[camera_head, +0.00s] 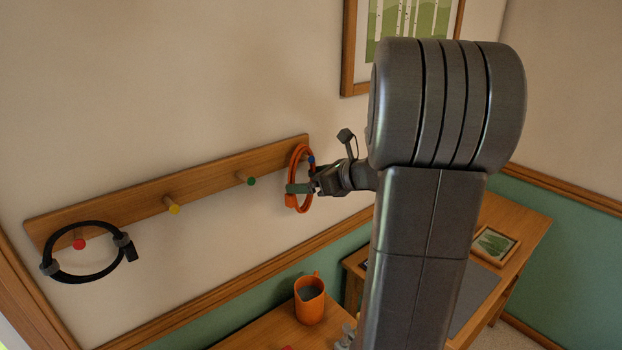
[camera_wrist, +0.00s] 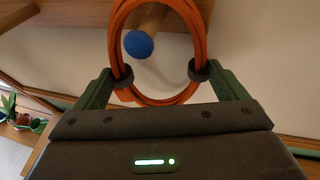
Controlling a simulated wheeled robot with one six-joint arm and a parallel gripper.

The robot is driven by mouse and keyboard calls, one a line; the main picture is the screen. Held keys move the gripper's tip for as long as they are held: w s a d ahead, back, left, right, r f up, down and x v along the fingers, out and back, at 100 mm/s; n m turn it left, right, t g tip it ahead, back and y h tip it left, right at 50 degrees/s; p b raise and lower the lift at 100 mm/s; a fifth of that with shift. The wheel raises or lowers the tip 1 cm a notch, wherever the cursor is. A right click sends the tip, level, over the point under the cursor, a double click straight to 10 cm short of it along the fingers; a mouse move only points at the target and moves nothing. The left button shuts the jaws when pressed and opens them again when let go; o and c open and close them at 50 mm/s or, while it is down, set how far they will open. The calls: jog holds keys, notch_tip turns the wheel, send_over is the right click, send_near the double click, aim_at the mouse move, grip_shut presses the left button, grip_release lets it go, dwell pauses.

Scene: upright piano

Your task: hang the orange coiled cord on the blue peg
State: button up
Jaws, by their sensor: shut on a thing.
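The orange coiled cord (camera_head: 293,165) is an upright ring at the right end of the wooden peg rail. My gripper (camera_head: 306,188) is shut on the cord's lower part. In the wrist view my gripper (camera_wrist: 165,78) has its green fingers at both sides of the orange cord (camera_wrist: 190,92), beside two dark bands. The blue peg (camera_head: 311,159) shows at the cord's upper right rim. In the wrist view the blue peg's round tip (camera_wrist: 139,44) and wooden shaft appear inside the ring's opening. I cannot tell how far the peg reaches through.
The rail (camera_head: 215,187) also carries a green peg (camera_head: 251,181), a yellow peg (camera_head: 174,209) and a red peg (camera_head: 79,244). A black coiled cord (camera_head: 82,224) hangs at the red peg. An orange mug (camera_head: 310,305) stands below. A framed picture (camera_head: 348,50) hangs above.

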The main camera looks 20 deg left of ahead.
jog(key=o, duration=0.8)
jog(key=b+v, duration=0.1)
jog(key=v, duration=1.3)
jog(key=shift+b, duration=0.35)
jog(key=shift+a, duration=0.2)
jog(key=p+x, duration=0.1)
jog(key=x, duration=1.3)
jog(key=shift+p, duration=0.4)
jog(key=shift+s+d+r, duration=0.2)
jog(key=shift+d+r, duration=0.2)
jog(key=shift+d, duration=0.2)
